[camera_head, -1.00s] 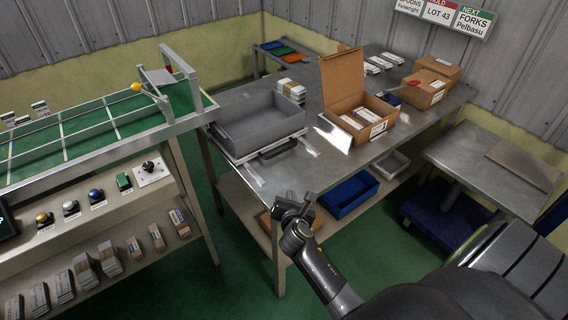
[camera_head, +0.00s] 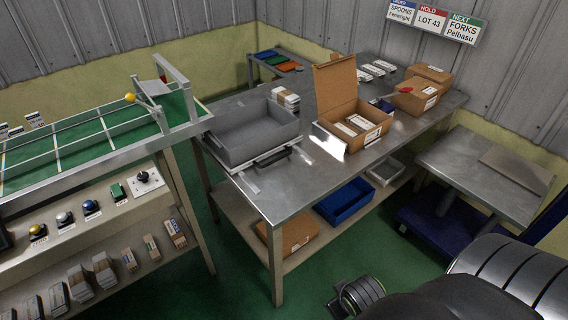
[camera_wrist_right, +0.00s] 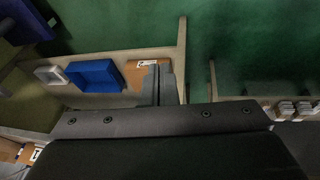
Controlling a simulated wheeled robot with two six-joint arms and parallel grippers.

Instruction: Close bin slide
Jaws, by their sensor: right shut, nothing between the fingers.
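The grey open-topped bin (camera_head: 225,141) sits at the near left end of the steel table. A pale slide plate and a dark handle (camera_head: 273,160) lie along its front edge, close to the bin wall. I cannot tell how far the slide stands out. My right arm comes in at the lower right of the head view, and its gripper is below that frame. In the right wrist view my right gripper (camera_wrist_right: 158,84) is shut and empty, above the floor and the table's lower shelf, apart from the bin. My left gripper is not in view.
The steel table (camera_head: 285,200) carries an open carton (camera_head: 335,85) and closed boxes. A blue tray (camera_head: 345,201) and a cardboard box (camera_head: 298,232) rest on its lower shelf. The green-topped bench (camera_head: 90,135) stands left. Green floor is clear in front.

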